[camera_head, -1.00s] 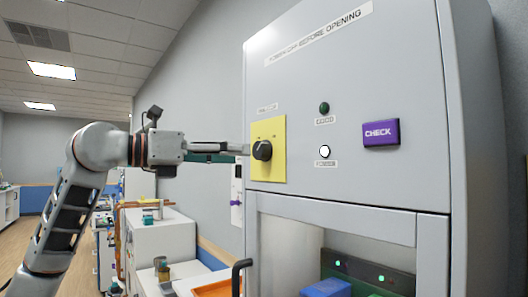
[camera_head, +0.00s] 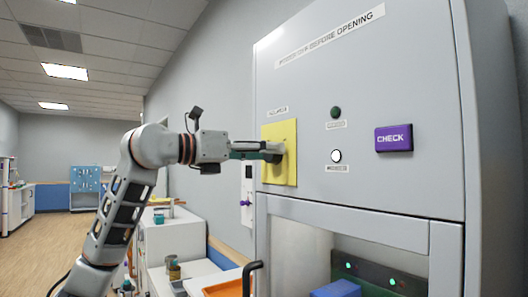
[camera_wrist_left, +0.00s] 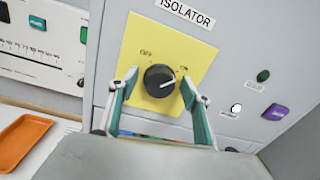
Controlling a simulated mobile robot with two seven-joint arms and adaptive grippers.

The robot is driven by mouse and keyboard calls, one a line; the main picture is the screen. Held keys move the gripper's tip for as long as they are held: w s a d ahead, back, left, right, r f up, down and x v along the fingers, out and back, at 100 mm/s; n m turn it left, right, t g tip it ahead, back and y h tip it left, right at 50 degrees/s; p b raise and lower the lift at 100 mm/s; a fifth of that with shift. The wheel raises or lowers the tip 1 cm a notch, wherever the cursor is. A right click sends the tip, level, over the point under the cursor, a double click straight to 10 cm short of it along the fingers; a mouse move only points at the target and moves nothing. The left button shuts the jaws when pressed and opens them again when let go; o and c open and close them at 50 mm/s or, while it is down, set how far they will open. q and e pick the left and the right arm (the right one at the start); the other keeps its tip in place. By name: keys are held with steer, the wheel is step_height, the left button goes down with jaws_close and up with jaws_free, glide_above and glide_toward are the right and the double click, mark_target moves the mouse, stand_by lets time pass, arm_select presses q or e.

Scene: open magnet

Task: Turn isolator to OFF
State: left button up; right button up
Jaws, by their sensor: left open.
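The isolator is a black round knob (camera_wrist_left: 159,80) on a yellow plate (camera_wrist_left: 200,58) under an ISOLATOR label. A white mark on the knob points to the right in the left wrist view, toward the right-hand plate label, which is too small to read surely. The left-hand label looks like OFF. My left gripper (camera_wrist_left: 159,88) is open, with one finger on each side of the knob; contact is unclear. In the head view the left gripper (camera_head: 272,151) is in front of the yellow plate (camera_head: 286,131) and mostly hides the knob. My right gripper is out of view.
The grey cabinet (camera_head: 400,60) carries a purple CHECK button (camera_head: 393,138), a dark green lamp (camera_head: 335,112) and a white lamp (camera_head: 336,156). A black handle (camera_head: 252,275) is below the plate. An orange tray (camera_wrist_left: 22,140) lies at left.

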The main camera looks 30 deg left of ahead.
arm_select(q)
steer(key=c, duration=1.1)
steer(key=shift+n, duration=0.4)
steer(key=shift+a+f+n+t+y+p, duration=0.1)
steer(key=shift+n+t+y+p, duration=0.1)
steer(key=shift+n, duration=2.75)
steer(key=shift+f+n+t+y+p, duration=0.1)
steer(key=shift+f+n+t+p, duration=0.1)
steer(key=shift+n, duration=2.8)
steer(key=shift+a+f+n+t+y+p, duration=0.1)
steer(key=shift+n+p, duration=0.1)
steer(key=shift+n, duration=2.75)
steer(key=o, duration=1.1)
